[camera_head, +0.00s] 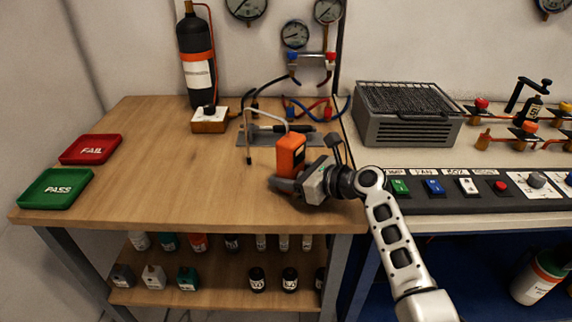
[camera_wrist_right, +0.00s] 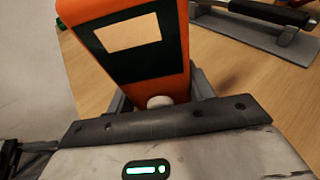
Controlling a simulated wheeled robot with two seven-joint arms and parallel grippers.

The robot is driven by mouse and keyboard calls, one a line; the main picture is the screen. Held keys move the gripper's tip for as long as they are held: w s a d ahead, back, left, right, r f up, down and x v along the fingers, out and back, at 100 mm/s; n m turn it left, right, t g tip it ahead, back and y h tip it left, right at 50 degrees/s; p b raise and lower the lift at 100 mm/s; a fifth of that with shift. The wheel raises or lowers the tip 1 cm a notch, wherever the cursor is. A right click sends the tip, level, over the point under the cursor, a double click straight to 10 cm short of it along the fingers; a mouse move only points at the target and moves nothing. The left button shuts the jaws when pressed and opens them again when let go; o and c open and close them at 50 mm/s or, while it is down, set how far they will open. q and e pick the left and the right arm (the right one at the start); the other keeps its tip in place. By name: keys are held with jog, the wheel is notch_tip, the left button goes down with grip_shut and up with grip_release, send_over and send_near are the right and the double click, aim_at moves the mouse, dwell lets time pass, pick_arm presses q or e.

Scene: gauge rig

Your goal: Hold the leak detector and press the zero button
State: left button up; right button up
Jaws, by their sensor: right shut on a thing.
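The leak detector (camera_head: 291,154) is an orange handheld box with a thin bent grey probe tube (camera_head: 248,140) curving up and over to its left. My right gripper (camera_head: 289,182) is shut on its lower part, over the wooden bench. In the right wrist view the detector (camera_wrist_right: 178,40) shows an orange body, a dark face and a pale blank panel. A round whitish button (camera_wrist_right: 159,101) sits low on that face, close to the gripper's palm. I cannot tell if the detector touches the bench. My left gripper is in neither view.
A grey cradle (camera_head: 262,139) with a black handle lies behind the detector. Green PASS (camera_head: 55,188) and red FAIL (camera_head: 91,149) trays stand at the left. A grey grille-topped box (camera_head: 405,125) and a switch panel (camera_head: 470,187) are at the right. The bench's left middle is clear.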

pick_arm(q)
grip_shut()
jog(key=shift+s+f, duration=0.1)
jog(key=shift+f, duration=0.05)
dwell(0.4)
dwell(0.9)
